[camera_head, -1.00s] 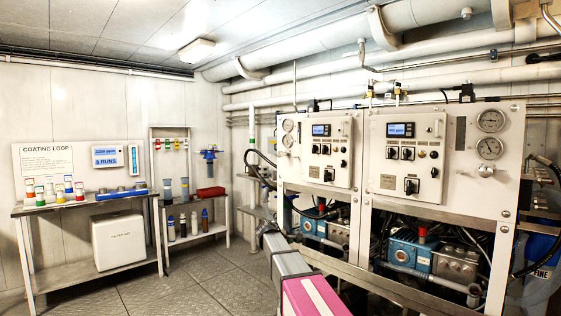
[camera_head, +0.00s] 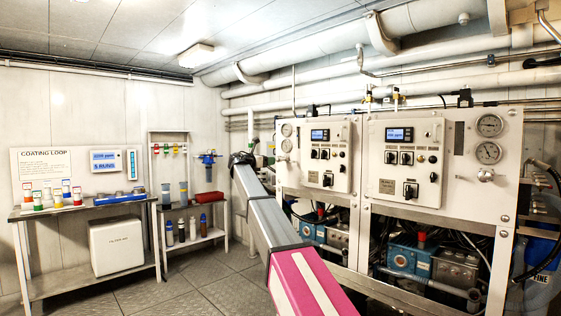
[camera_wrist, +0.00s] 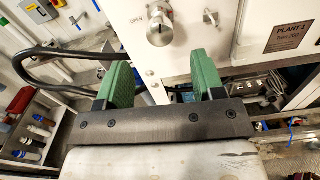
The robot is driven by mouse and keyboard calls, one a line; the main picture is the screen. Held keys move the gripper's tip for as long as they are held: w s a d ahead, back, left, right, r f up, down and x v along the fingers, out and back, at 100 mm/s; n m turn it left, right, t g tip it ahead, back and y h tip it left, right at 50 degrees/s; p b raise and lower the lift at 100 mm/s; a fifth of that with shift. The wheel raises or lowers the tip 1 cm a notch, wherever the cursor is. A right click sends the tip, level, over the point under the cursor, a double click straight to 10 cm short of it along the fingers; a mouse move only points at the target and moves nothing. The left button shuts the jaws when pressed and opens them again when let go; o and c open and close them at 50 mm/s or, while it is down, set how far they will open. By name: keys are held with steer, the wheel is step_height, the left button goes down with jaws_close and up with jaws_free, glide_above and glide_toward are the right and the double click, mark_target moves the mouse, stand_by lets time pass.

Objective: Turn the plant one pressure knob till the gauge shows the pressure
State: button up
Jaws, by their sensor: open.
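The plant one panel (camera_head: 341,155) is the left of two white panels, with two round gauges (camera_head: 287,138) at its upper left edge. The gauge needles are too small to read. In the wrist view, a round metal knob (camera_wrist: 160,25) sticks out from the panel face, left of the "PLANT 1" label (camera_wrist: 287,37). My gripper (camera_wrist: 164,65) has green fingers, spread wide and empty. The knob lies beyond the fingertips, roughly centred between them and apart from them. In the head view, the gripper end (camera_head: 243,159) is dark and small, left of the panel.
A second panel (camera_head: 407,160) with two gauges (camera_head: 489,138) stands to the right. A black hose (camera_wrist: 60,52) loops left of the gripper in the wrist view. Shelves (camera_head: 190,234) and a bench (camera_head: 95,208) with bottles stand at the left. The floor (camera_head: 185,285) between is clear.

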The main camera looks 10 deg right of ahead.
mark_target(278, 159)
steer(key=x, duration=0.9)
steer(key=shift+w+d, duration=0.15)
steer(key=shift+c, duration=0.3)
steer(key=c, duration=0.9)
